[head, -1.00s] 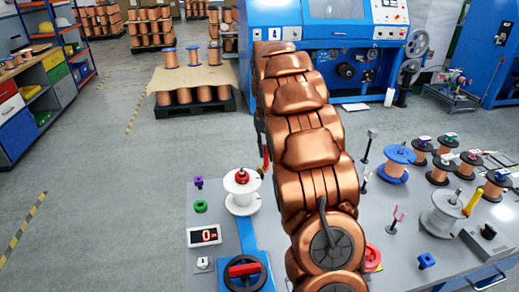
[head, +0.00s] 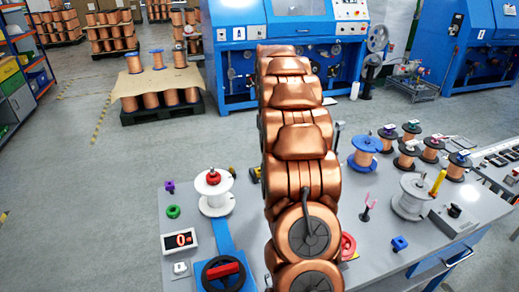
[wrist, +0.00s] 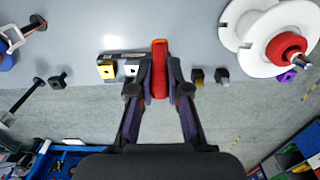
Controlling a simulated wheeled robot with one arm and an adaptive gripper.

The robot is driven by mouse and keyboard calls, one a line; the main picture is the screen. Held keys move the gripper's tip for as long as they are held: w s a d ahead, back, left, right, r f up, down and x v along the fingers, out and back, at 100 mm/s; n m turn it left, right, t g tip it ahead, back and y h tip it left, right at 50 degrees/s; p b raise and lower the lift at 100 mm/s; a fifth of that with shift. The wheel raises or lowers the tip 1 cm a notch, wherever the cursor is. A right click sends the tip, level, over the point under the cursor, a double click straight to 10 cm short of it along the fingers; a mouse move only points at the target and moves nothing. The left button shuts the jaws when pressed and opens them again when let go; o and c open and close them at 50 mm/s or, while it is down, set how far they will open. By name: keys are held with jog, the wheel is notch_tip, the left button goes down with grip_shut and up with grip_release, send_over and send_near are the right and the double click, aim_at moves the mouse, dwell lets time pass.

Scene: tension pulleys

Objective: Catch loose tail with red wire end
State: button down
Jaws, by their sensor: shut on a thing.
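My gripper (wrist: 160,92) shows in the wrist view, its two dark fingers closed on an upright red-orange piece (wrist: 160,68), which appears to be the red wire end. The piece sticks out beyond the fingertips, over the table's edge area. In the head view my copper-coloured arm hides the gripper and the piece. A white spool with a red knob (head: 213,190) stands on the table left of my arm; its white flanges (wrist: 240,20) show at upper right in the wrist view. I cannot make out a loose wire tail in either view.
Small blocks (wrist: 107,69) sit left of the gripper. Several copper spools (head: 407,152) stand at right.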

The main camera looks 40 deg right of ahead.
jog(key=s+d+f, duration=0.1)
jog(key=s+d, duration=0.2)
jog(key=d, duration=0.4)
jog(key=s+d+f+p, duration=0.1)
jog(key=s+d+f, duration=0.1)
jog(key=s+d, duration=0.2)
jog(key=s+d+f+p, duration=0.1)
jog(key=s+d, duration=0.3)
jog(key=d, duration=0.6)
jog(key=shift+d+f, duration=0.2)
jog(key=shift+f, duration=0.55)
jog(key=shift+f, duration=0.1)
jog(key=shift+f+b, duration=0.5)
jog(key=shift+f, duration=1.6)
jog(key=w+a+r, duration=0.1)
jog(key=a+r, duration=0.3)
jog(key=shift+a+r+b, duration=0.15)
jog(key=shift+r+b, duration=0.2)
jog(key=shift+b, duration=0.1)
